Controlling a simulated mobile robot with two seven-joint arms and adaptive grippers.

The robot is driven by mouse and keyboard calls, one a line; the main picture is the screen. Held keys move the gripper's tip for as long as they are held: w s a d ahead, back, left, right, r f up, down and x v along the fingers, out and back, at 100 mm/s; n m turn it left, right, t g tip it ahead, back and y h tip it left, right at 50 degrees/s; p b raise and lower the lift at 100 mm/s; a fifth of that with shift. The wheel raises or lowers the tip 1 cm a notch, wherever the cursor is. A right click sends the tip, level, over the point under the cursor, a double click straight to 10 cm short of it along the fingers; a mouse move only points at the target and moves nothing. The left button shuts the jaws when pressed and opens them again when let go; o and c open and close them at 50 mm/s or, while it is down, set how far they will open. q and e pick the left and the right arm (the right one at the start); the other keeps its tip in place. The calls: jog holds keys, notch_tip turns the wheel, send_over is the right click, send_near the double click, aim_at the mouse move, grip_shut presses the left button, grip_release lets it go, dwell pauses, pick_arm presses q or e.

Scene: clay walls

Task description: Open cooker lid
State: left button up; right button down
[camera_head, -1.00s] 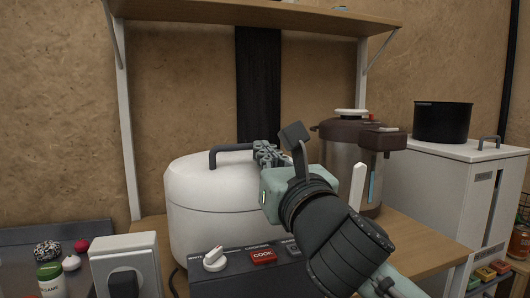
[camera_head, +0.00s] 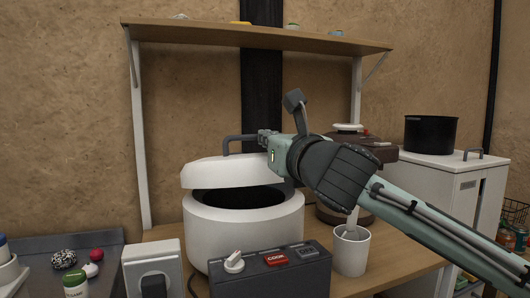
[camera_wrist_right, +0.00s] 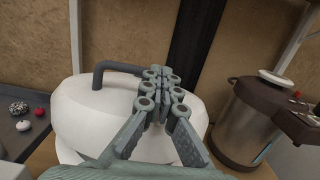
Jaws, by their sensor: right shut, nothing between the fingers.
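The white cooker (camera_head: 240,228) stands on the wooden table with its dark inside showing. Its white lid (camera_head: 225,172) is raised and tilted, with a clear gap at the front. The lid's dark handle (camera_head: 238,138) is on top; it also shows in the right wrist view (camera_wrist_right: 112,68). My right gripper (camera_head: 266,138) is shut with nothing between its fingers, at the right end of the handle. In the right wrist view the fingers (camera_wrist_right: 160,80) are together over the lid (camera_wrist_right: 85,115), beside the handle. My left gripper is not in view.
A control box (camera_head: 268,268) with a knob and a red cook button stands in front of the cooker. A white cup (camera_head: 350,255) stands to its right. A brown dispenser (camera_wrist_right: 245,120) is behind my right arm. A shelf (camera_head: 250,36) hangs above.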

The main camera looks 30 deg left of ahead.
jog(key=w+a+r, duration=0.1)
jog(key=r, duration=0.1)
jog(key=w+a+r, duration=0.1)
jog(key=r, duration=0.1)
jog(key=w+a+r, duration=0.1)
jog(key=a+r, duration=0.1)
jog(key=shift+w, duration=0.3)
jog(key=w+a+r, duration=0.4)
jog(key=a, duration=0.1)
jog(key=shift+w+a, duration=0.15)
jog(key=shift+a, duration=0.15)
dwell(0.3)
